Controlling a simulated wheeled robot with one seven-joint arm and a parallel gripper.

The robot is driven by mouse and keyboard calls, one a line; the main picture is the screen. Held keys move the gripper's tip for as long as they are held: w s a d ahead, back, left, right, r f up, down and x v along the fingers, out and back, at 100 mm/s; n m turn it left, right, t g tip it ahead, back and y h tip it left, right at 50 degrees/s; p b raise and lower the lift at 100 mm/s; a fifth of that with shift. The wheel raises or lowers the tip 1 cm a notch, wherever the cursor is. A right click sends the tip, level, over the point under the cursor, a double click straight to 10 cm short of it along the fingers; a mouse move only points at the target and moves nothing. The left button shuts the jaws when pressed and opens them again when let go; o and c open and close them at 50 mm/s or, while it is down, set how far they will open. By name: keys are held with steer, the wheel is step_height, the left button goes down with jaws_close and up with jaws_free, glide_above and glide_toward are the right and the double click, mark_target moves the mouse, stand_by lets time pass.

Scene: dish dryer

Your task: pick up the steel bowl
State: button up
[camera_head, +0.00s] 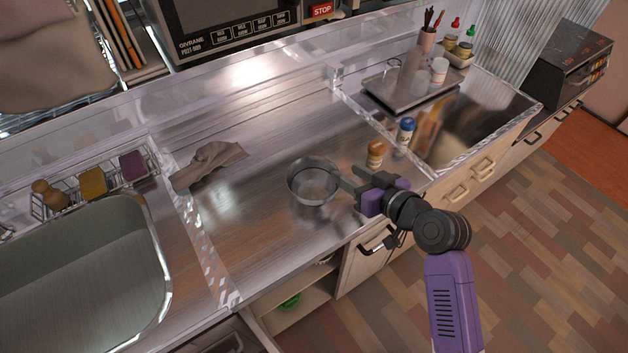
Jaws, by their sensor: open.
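The steel bowl (312,186) stands upright on the steel counter, near the middle of the view, and looks empty. My gripper (345,181) reaches in from the right, with its fingers at the bowl's right rim. The jaws are open. I cannot tell whether a finger touches the rim or whether the rim lies between the fingers.
An orange-capped bottle (375,154) and a blue-capped bottle (405,131) stand just behind my gripper. A crumpled cloth (208,164) lies left of the bowl. The sink (80,270) is at the lower left, a tray (408,90) at the back right.

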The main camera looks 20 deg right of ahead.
mark_target(328, 163)
steer(key=shift+p+x, duration=0.6)
steer(key=shift+x, duration=2.85)
steer(key=shift+s+a+f, duration=0.1)
steer(key=shift+a+f, duration=0.05)
steer(key=shift+a, duration=0.05)
jaws_close()
